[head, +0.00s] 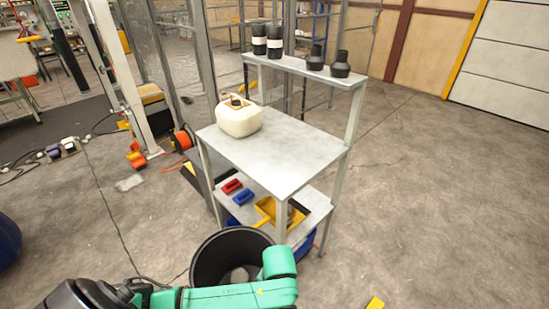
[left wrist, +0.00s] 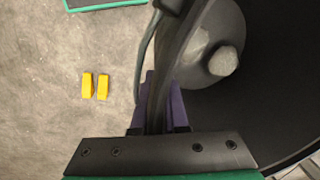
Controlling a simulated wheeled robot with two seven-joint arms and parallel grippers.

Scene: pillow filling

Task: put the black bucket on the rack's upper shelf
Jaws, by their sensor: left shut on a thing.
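The black bucket (head: 207,262) is at the bottom centre of the head view, open side up, in front of the rack. Its dark wall (left wrist: 285,105) fills the right of the left wrist view, with something greyish inside that I cannot identify. My left gripper (left wrist: 160,103) is shut on the bucket's rim, its purple fingers on either side of the wall. In the head view my green arm covers the bucket's near side. The grey metal rack has a wide upper shelf (head: 270,160), with a beige jug (head: 238,118) at its back left. My right gripper is not in view.
A narrow ledge (head: 300,68) above the rack's back holds several dark bottles and cups. The lower shelf (head: 312,198) holds red, blue and yellow items. The upper shelf's front and right are bare. Two yellow blocks (left wrist: 95,87) lie on the floor; open floor lies right.

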